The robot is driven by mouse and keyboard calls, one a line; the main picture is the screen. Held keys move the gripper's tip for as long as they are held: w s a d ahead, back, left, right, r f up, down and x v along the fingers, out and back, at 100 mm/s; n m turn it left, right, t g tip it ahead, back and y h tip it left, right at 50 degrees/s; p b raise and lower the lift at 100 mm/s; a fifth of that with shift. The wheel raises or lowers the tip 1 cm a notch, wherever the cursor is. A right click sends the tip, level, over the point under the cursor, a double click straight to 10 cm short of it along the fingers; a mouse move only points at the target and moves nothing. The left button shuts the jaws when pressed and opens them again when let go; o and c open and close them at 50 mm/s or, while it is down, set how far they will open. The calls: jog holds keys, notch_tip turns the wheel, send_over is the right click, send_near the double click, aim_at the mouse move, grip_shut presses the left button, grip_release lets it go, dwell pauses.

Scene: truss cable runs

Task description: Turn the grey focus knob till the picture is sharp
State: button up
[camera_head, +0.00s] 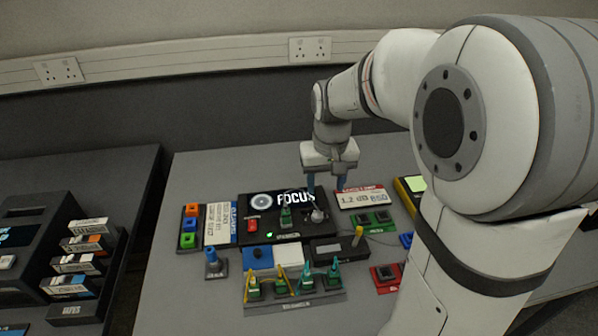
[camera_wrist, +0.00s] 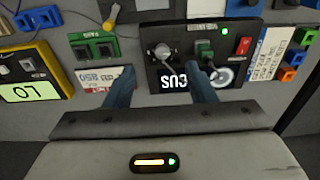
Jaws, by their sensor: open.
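The black focus unit (camera_head: 243,233) lies on the grey bench, its screen (camera_head: 272,203) showing a round ring and the white word FOCUS, readable in the head view. The grey focus knob (camera_head: 317,215) is at the unit's right side; it also shows in the wrist view (camera_wrist: 162,53). My gripper (camera_head: 326,190) is open and empty above the unit's right part. In the wrist view its two blue fingers (camera_wrist: 166,72) are spread on either side of the knob's line, with the knob just beyond the tips. One finger covers part of the screen.
On the unit are a green plug (camera_head: 286,217) and a red switch (camera_head: 252,225). A reading card (camera_head: 362,197) and green block (camera_head: 374,220) lie at right. A rack with green and yellow clips (camera_head: 293,292) stands in front. A dark bench with boxes (camera_head: 75,260) is at left.

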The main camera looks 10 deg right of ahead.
jog(key=b, duration=0.2)
send_over(317, 215)
jog(key=shift+g, duration=0.4)
notch_tip(317, 215, down, 7)
jog(key=shift+f, duration=0.2)
notch_tip(317, 215, down, 8)
jog(key=shift+r, duration=0.2)
jog(key=shift+c, duration=0.2)
jog(key=c, duration=0.9)
